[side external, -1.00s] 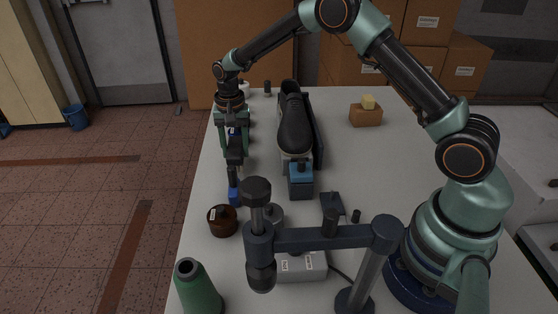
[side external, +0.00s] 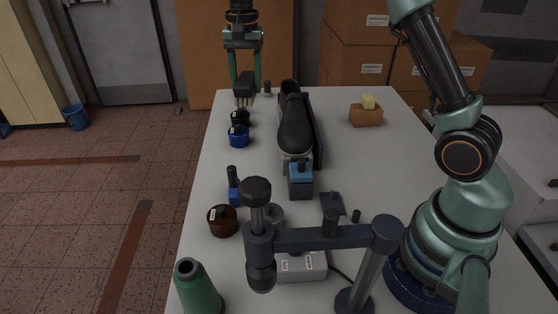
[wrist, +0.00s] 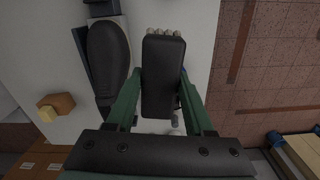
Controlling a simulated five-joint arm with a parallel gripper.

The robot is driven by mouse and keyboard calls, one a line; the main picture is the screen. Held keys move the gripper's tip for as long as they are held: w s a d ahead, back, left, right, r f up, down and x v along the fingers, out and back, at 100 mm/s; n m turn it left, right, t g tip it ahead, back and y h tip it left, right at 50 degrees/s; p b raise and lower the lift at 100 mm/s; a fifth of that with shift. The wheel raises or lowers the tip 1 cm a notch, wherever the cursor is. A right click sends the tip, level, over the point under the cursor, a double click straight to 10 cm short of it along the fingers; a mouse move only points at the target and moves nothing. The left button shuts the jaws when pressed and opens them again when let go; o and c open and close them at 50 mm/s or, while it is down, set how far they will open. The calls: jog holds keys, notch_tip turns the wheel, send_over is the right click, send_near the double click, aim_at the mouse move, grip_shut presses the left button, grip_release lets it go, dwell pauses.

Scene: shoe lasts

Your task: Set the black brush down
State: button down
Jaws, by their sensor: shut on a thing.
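My gripper (side external: 245,78) is shut on the black brush (side external: 244,86), above the far left part of the table. The brush has a dark block body with pale bristles pointing down, just above the black jar in the picture; whether they touch anything is unclear. In the wrist view my gripper's (wrist: 160,88) green fingers flank the black brush (wrist: 163,78), with its bristles at the top end.
The dark shoe (side external: 294,125) stands right of the brush. Below the brush are a black jar (side external: 240,119) and a blue jar (side external: 238,137). A blue-ended dabber (side external: 233,190) and brown jar (side external: 222,221) are nearer. A yellow sponge (side external: 368,102) sits on a brown block (side external: 366,117).

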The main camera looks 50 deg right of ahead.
jog(key=s+d+m, duration=0.5)
jog(key=d, duration=0.8)
jog(key=s+d+m, duration=1.1)
jog(key=s+d, duration=0.8)
jog(key=s, duration=0.4)
notch_tip(320, 180, down, 20)
jog(key=shift+w+a, duration=0.1)
jog(key=shift+a, duration=0.05)
jog(key=shift+f, duration=0.15)
jog(key=shift+c, duration=1.4)
grip_release()
